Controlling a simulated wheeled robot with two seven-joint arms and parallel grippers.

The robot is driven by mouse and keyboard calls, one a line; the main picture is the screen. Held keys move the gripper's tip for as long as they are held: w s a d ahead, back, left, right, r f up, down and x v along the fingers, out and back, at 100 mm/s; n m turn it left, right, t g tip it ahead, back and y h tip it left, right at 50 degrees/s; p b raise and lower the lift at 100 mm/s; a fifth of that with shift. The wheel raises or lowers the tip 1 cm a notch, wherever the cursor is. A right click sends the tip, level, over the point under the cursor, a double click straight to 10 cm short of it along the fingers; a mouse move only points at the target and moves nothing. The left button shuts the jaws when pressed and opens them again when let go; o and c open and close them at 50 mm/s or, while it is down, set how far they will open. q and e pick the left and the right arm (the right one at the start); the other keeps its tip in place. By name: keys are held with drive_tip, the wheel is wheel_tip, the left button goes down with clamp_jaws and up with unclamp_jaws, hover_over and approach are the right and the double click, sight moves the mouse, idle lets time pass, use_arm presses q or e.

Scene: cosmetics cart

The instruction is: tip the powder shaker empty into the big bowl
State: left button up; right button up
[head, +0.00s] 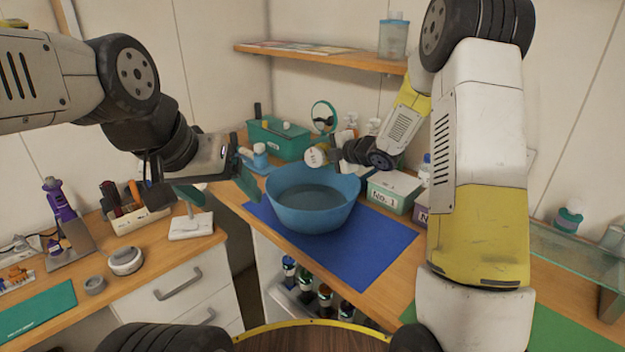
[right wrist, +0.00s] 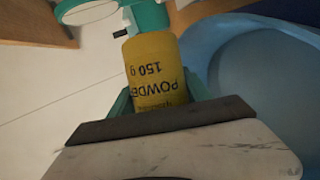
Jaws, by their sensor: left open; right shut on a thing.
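The big blue bowl (head: 312,205) stands upright on a dark blue mat in the head view; its wall fills the right of the right wrist view (right wrist: 275,75). My right gripper (head: 330,155) is shut on the powder shaker (head: 315,157), held above the bowl's far rim. The shaker lies tilted, with a pale round end towards the head camera. In the right wrist view the yellow shaker (right wrist: 157,75) reads "POWDER 150 g" upside down between the fingers. Whether powder leaves it cannot be seen. My left gripper (head: 222,180) is open and empty, left of the bowl.
The blue mat (head: 375,245) has bare room right of the bowl. A white stand (head: 191,225) is below my left gripper.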

drive_tip(key=shift+s+a+f+n+t+p, duration=0.1)
drive_tip(key=shift+s+f+n+t+p, duration=0.2)
drive_tip(key=shift+n+t+p, duration=0.35)
drive_tip(key=shift+s+a+r+n+t+p, duration=0.1)
drive_tip(key=shift+s+r+n+t+p, duration=0.05)
drive_tip(key=shift+r+n+t+p, duration=0.35)
drive_tip(key=shift+s+a+r+n+t+p, duration=0.1)
drive_tip(key=shift+r+n+t+p, duration=0.25)
drive_tip(key=shift+n, duration=0.2)
idle(1.7)
drive_tip(key=shift+s+r+n, duration=0.1)
drive_tip(key=shift+s+n, duration=0.05)
drive_tip(key=shift+n, duration=0.15)
